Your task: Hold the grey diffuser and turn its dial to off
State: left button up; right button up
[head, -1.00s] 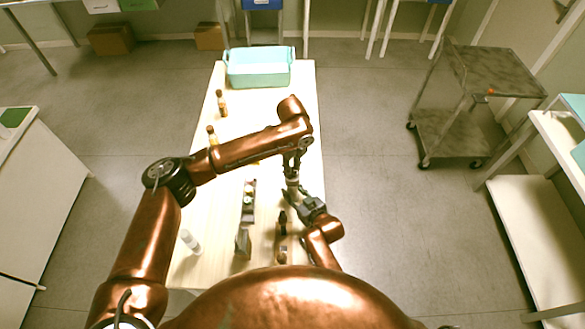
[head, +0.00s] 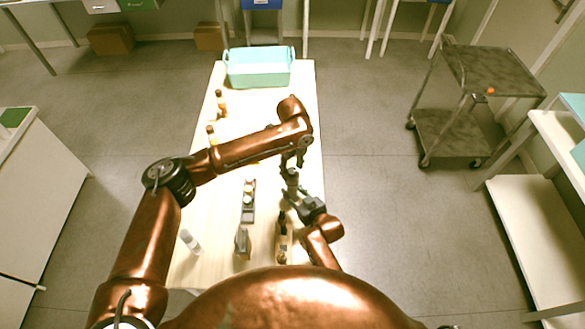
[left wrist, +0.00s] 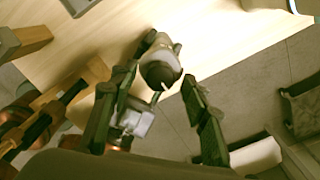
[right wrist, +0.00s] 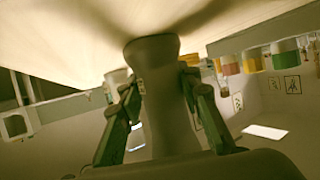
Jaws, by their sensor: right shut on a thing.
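The grey diffuser (head: 291,182) is held upright above the right edge of the table (head: 215,255). My right gripper (head: 295,198) is shut on it from the side; in the right wrist view the diffuser's waisted body (right wrist: 167,100) is between the fingers. My left gripper (head: 297,163) is over the diffuser from above. In the left wrist view its fingers (left wrist: 160,80) are apart, with the diffuser's dark, rounded end (left wrist: 160,73) between them in the picture. A small pale mark shows on that end. I cannot tell whether the left fingers touch it.
A narrow tray (head: 247,214) with small round items, a boxy bottle (head: 242,243) and dark bottles (head: 283,226) stand near the right arm. A white bottle (head: 190,241) is at left. Two amber bottles (head: 221,103) and a turquoise crate (head: 235,79) are farther back.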

aim_at(292, 170)
pick_arm(q)
notch_tip(292, 170, up, 12)
dwell(0.7)
pick_arm(e)
jog(key=o, duration=1.4)
jog(key=shift+c, duration=0.2)
